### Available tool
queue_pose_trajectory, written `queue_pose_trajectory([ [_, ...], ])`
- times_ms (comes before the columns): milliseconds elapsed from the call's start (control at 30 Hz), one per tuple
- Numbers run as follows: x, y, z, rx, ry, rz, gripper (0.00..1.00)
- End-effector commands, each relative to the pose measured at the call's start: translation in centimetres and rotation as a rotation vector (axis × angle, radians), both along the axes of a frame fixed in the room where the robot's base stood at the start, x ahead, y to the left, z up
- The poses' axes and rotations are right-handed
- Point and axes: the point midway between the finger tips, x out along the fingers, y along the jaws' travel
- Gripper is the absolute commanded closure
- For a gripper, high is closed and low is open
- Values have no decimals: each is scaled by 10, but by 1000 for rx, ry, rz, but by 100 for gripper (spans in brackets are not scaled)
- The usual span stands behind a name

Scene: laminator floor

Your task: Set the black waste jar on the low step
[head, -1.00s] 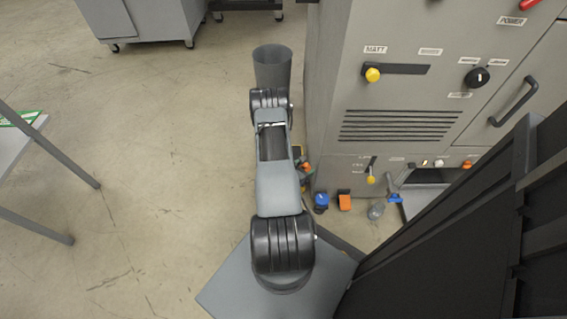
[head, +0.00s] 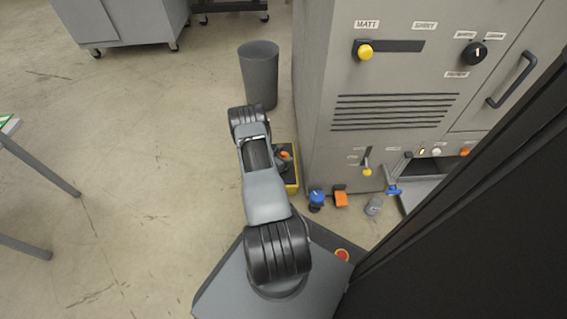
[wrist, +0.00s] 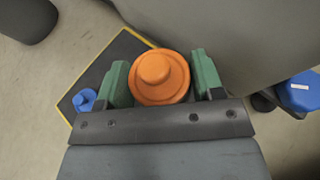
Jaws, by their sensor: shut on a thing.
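My gripper, with green fingers (wrist: 164,84), is shut on an orange-capped jar (wrist: 157,75) in the wrist view. I look down on its cap, so its body is hidden and I cannot tell whether it is black. The low step (wrist: 114,70), a dark top with a yellow edge, lies below and to the left of the jar. I cannot tell the gap between them. In the head view, the step's yellow edge (head: 292,189) shows right of my arm, with an orange part (head: 284,155) above it. My gripper is hidden behind my arm there.
A small blue-topped item (wrist: 84,98) is at the step's left corner. A grey bin (head: 259,75) stands beyond the step. The grey machine (head: 400,100) rises close on the right. A blue item (head: 316,198), an orange item (head: 340,198) and a grey bottle (head: 374,205) stand at its foot.

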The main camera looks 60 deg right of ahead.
Motion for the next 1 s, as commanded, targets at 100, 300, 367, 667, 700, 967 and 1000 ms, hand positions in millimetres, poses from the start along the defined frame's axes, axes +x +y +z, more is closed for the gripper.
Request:
queue_pose_trajectory([
  [100, -1, 1, -22, 2, 3, -1, 72],
  [300, -1, 0, -24, 0, 1, -1, 72],
  [367, -1, 0, -24, 0, 1, -1, 72],
  [667, -1, 1, -28, 2, 2, 0, 30],
  [700, -1, 1, -28, 2, 2, 0, 26],
  [967, -1, 1, -28, 2, 2, 0, 13],
  [1000, -1, 1, -28, 2, 2, 0, 13],
])
